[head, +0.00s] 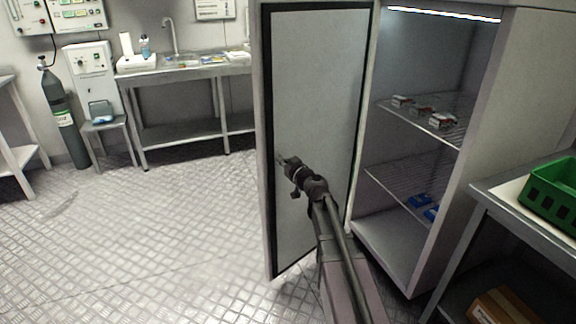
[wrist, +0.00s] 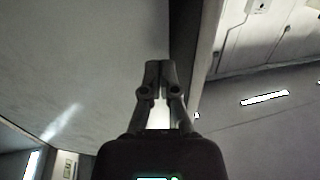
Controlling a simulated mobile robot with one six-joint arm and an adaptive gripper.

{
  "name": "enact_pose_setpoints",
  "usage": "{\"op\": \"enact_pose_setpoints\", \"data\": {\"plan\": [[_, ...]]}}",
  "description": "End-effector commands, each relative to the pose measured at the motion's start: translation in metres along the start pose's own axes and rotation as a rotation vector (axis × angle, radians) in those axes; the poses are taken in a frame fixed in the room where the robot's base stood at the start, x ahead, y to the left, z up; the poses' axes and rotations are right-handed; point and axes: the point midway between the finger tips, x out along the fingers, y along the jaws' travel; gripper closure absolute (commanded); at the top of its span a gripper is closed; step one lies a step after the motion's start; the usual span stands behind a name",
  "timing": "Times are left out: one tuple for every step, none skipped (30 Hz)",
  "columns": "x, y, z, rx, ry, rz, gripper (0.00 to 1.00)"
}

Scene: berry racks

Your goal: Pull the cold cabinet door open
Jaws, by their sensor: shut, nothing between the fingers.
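The cold cabinet door (head: 318,90) stands wide open in the head view, swung out to the left of the cabinet. Its pale inner panel with a dark seal around it faces me. The cold cabinet (head: 515,110) shows its lit inside with wire shelves. My gripper (head: 281,160) is in front of the inner panel, near its left edge, with its fingers shut and empty. In the wrist view my gripper (wrist: 160,68) points along the door panel (wrist: 80,55), close to its edge. I cannot tell if the fingertips touch the panel. The door's handle is hidden.
Small boxes (head: 442,121) sit on the upper wire shelf and blue items (head: 420,200) on the lower one. A table with a green crate (head: 555,190) stands at the right. A sink bench (head: 190,72) and gas cylinder (head: 62,115) stand at the back left. The left floor is clear.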

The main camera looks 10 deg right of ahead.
Motion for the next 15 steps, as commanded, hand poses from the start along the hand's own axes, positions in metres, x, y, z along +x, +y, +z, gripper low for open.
{"op": "enact_pose_setpoints", "data": {"plan": [[0.011,0.002,0.0,0.0,0.0,0.0,1.0],[0.016,0.001,0.0,0.0,0.0,0.0,1.0],[0.022,0.002,0.0,0.0,0.0,0.0,1.0],[0.027,0.001,0.0,0.0,0.0,-0.001,1.0],[0.032,0.001,0.0,0.0,0.0,-0.001,1.0],[0.038,0.001,0.0,0.0,0.0,-0.002,1.0],[0.042,0.001,0.0,0.0,0.0,-0.001,1.0],[0.046,0.001,0.0,0.0,0.0,-0.001,1.0],[0.051,0.001,0.0,0.0,0.0,0.0,1.0],[0.054,0.001,0.0,0.0,0.0,0.0,1.0],[0.058,0.001,0.0,0.0,0.0,0.0,1.0],[0.061,0.001,0.0,0.0,0.0,0.0,1.0],[0.064,0.001,0.0,0.0,0.0,0.0,1.0],[0.066,0.001,0.0,0.0,0.0,0.0,1.0],[0.069,0.0,0.0,0.0,0.0,-0.001,1.0]]}}
